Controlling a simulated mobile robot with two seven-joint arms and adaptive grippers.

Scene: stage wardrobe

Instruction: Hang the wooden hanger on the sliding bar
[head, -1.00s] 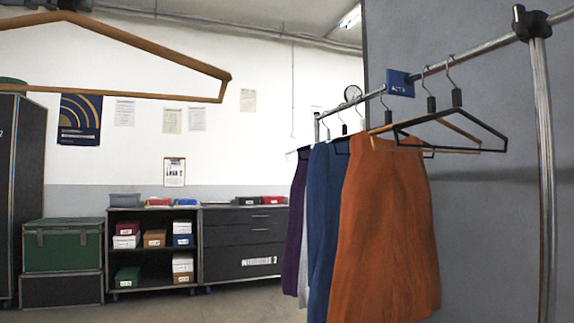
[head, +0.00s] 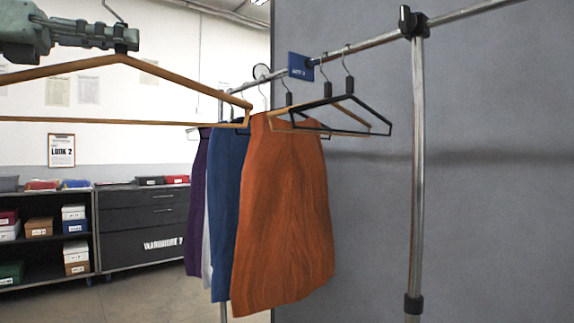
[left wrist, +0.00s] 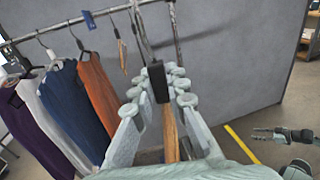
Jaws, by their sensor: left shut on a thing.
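The wooden hanger (head: 190,80) hangs level in the upper left of the head view, with a dark neck and a metal hook above. My left gripper (head: 125,40) is shut on its neck. In the left wrist view the dark neck (left wrist: 158,82) is between my fingers. The metal bar (head: 370,43) runs across the upper middle; the held hanger is left of it, apart from it. The hook's top is cut off in the head view. My right gripper (left wrist: 272,133) shows small at the lower right of the wrist view; its opening is unclear.
A black hanger (head: 350,112), another wooden hanger and an orange skirt (head: 285,210) hang on the bar, with blue and purple skirts behind. A blue sign (head: 301,67) sits on the bar. Bare bar lies between the black hanger and the post clamp (head: 412,22). The post (head: 418,180) stands right.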

